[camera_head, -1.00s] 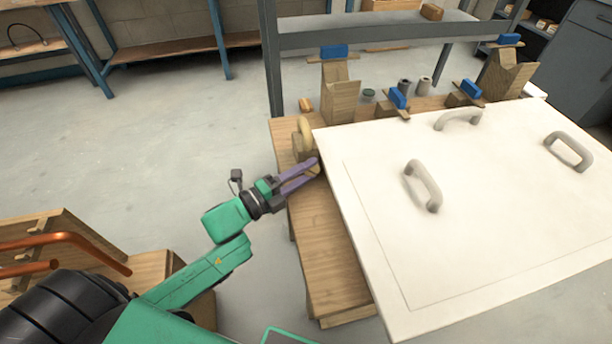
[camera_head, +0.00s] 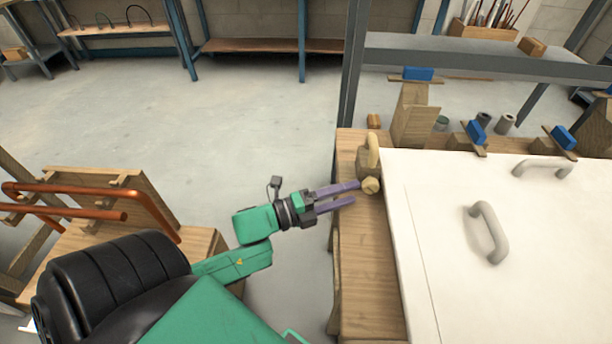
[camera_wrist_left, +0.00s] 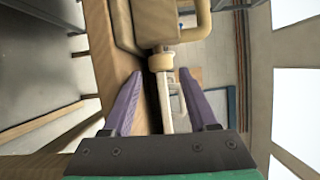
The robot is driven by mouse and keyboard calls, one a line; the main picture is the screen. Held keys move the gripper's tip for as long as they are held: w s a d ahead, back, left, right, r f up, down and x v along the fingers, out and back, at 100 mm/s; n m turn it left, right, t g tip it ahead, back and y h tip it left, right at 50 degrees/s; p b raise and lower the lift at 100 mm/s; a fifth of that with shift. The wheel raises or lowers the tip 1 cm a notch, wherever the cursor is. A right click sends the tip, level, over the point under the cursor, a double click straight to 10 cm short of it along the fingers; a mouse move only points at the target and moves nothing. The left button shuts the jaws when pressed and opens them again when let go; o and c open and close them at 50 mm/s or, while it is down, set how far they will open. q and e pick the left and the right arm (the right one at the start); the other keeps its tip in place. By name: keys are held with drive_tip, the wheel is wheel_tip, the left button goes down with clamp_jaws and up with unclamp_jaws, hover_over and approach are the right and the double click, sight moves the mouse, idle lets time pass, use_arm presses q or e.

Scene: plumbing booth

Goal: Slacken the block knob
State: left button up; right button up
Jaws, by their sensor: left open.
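The block knob (camera_head: 371,186) is a small pale-yellow knob on the near side of a wooden block (camera_head: 364,160) at the bench's left end. It also shows in the left wrist view (camera_wrist_left: 161,61), centred just beyond the fingertips. A rounded tan loop (camera_head: 373,150) stands on the block. My left gripper (camera_head: 355,193) has purple fingers, is open and empty, and points at the knob from the left. Its fingertips (camera_wrist_left: 160,76) lie on either side of the knob's line, short of it. My right gripper is out of view.
A white panel (camera_head: 450,290) with grey handles (camera_head: 487,233) covers most of the wooden bench (camera_head: 368,290), close right of the knob. Wooden posts with blue-topped clamps (camera_head: 418,74) stand behind. A stand with copper pipes (camera_head: 70,205) is at left.

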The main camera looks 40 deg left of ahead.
use_arm(q)
drive_tip(key=v, duration=0.9)
drive_tip(key=shift+s+a, duration=0.2)
drive_tip(key=shift+s, duration=0.15)
